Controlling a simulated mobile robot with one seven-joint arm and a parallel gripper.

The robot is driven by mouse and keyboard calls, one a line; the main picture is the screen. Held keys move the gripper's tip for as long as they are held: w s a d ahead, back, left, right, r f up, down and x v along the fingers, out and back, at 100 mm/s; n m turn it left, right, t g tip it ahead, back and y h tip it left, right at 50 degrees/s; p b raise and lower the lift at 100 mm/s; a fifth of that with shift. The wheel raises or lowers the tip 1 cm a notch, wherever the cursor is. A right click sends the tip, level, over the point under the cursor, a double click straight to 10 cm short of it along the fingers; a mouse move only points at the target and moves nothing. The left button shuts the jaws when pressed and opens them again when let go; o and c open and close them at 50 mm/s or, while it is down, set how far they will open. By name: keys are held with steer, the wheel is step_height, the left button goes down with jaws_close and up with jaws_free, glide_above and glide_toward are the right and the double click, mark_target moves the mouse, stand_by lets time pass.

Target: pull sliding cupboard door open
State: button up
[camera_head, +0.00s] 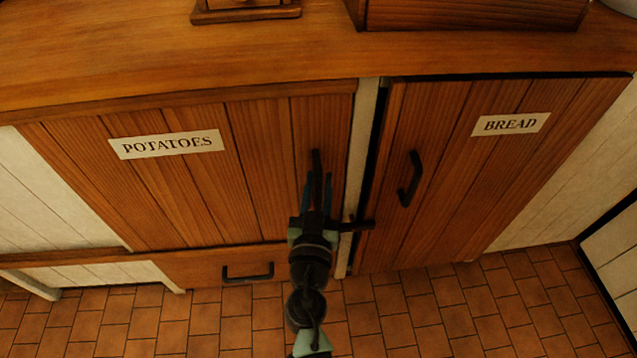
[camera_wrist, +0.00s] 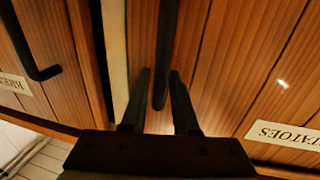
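The wooden cupboard door labelled POTATOES (camera_head: 255,165) is on the left in the head view, and its planks fill the right side of the wrist view (camera_wrist: 235,60). Its upright black handle (camera_head: 316,160) is near the door's right edge; it also shows in the wrist view (camera_wrist: 165,50). My gripper (camera_head: 317,180) is in front of this handle. In the wrist view my gripper (camera_wrist: 159,78) has its two fingers apart, one on each side of the handle's lower part. A gap shows beside the handle; whether either finger touches it I cannot tell.
The BREAD door (camera_head: 460,165) is to the right, with a black handle (camera_head: 410,180) and dark gaps along its left and top edges. A pale post (camera_head: 362,140) separates the doors. A drawer (camera_head: 215,270) is below, a wooden counter (camera_head: 200,60) above. Tiled floor (camera_head: 440,310) is clear.

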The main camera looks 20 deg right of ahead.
jaws_close()
stand_by(1.1)
